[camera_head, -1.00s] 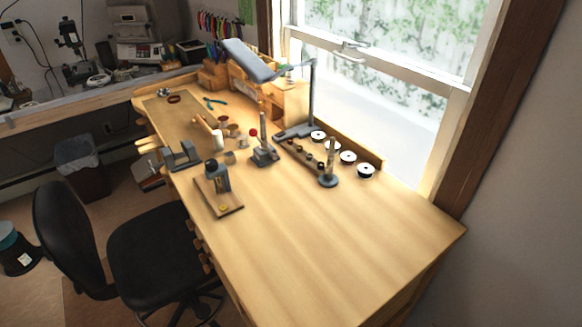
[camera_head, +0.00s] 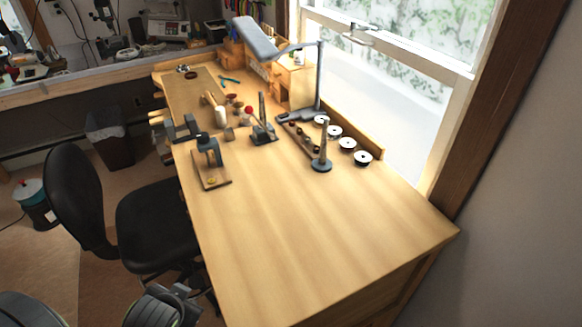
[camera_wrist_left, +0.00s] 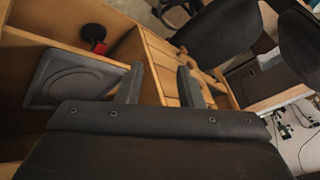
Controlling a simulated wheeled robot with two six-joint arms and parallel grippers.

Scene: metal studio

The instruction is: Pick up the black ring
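A small dark ring-shaped thing (camera_head: 192,76) lies on the brown mat at the far left end of the workbench (camera_head: 310,250) in the head view. It may be the black ring, but it is too small to be sure. My left gripper (camera_wrist_left: 160,72) shows in the left wrist view with its two fingers apart and nothing between them. Part of my left arm shows at the bottom left of the head view, well short of the dark ring-shaped thing. My right gripper is not in view.
A black chair (camera_head: 158,232) stands at the bench's left side. A grey lamp (camera_head: 255,38), a mandrel stand (camera_head: 322,160), spools (camera_head: 347,143) and a small press (camera_head: 208,152) stand on the bench. The bench's near half is clear.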

